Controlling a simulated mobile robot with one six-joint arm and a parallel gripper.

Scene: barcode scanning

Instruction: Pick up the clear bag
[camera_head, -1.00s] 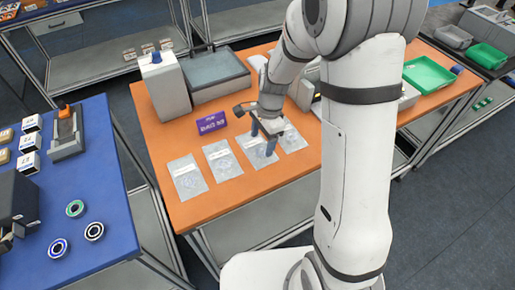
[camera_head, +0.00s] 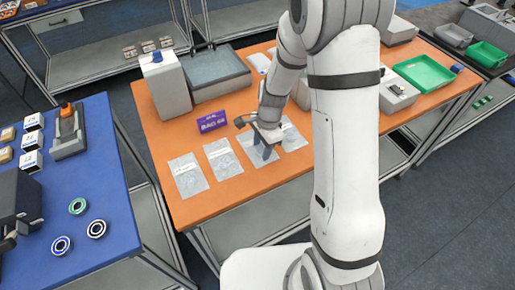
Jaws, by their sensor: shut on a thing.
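Several clear bags with white labels lie in a row along the front of the orange table. The clear bag (camera_head: 252,157) third from the left is under my gripper (camera_head: 263,148). Two more clear bags (camera_head: 188,175) (camera_head: 222,159) lie to the left, and another clear bag (camera_head: 293,137) lies just to the right, partly behind my arm.
A purple sign (camera_head: 212,121) stands behind the bags on the orange table (camera_head: 158,133). A white box (camera_head: 165,84) and a grey bin (camera_head: 217,72) are at the back left. A green tray (camera_head: 424,73) is at the right. A blue table (camera_head: 100,150) stands left.

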